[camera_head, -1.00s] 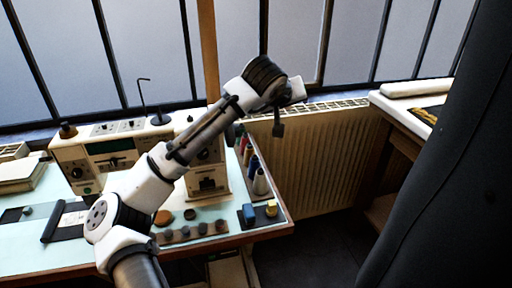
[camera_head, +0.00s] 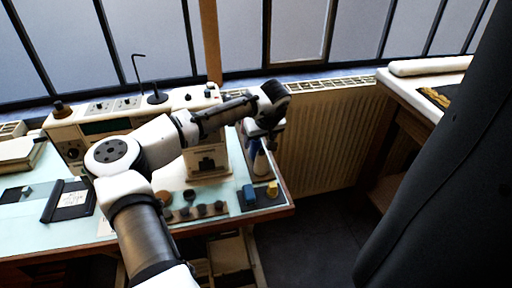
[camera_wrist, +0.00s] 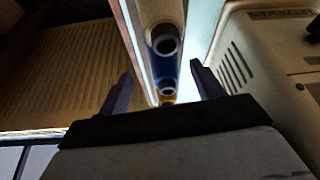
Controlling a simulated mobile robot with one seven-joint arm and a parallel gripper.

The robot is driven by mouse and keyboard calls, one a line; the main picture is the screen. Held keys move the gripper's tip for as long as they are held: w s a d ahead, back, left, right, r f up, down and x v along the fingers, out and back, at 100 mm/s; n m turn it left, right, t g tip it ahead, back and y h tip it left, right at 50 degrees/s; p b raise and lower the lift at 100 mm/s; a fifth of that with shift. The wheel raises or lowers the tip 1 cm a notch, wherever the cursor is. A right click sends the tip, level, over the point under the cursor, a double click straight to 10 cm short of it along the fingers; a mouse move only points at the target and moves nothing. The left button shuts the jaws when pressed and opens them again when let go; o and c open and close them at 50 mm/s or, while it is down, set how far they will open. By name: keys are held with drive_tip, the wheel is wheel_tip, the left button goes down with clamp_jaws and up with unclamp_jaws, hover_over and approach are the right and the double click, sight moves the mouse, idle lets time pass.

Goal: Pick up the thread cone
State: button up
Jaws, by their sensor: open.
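Thread cones stand in a row along the right edge of the sewing table. In the head view a pale cone (camera_head: 260,165) shows below my gripper (camera_head: 265,134), with a blue one partly visible beside it; my arm hides the others. In the wrist view a grey-topped cone (camera_wrist: 165,43) is seen from above, and a second cone (camera_wrist: 167,89) with blue around it lies nearer, between the fingers in the picture. My gripper (camera_wrist: 163,85) is open, its two fingers apart. I cannot tell whether they touch a cone.
A blue block (camera_head: 249,193) and a yellow block (camera_head: 272,188) sit at the table's front right corner. A radiator (camera_head: 325,140) is beyond the table's right edge. Several round dark pieces lie in front of the machine.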

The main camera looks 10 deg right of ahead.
sight(256, 147)
drive_tip(key=shift+a+p+x, duration=0.15)
drive_tip(key=shift+p+x, duration=0.2)
drive_tip(key=shift+x, duration=0.95)
drive_tip(key=shift+a+p+x, duration=0.1)
drive_tip(key=shift+p+x, duration=0.25)
drive_tip(key=shift+x, duration=0.95)
drive_tip(key=c, duration=1.1)
drive_tip(key=shift+r, duration=0.1)
wheel_tip(256, 147, up, 28)
drive_tip(key=b, duration=0.3)
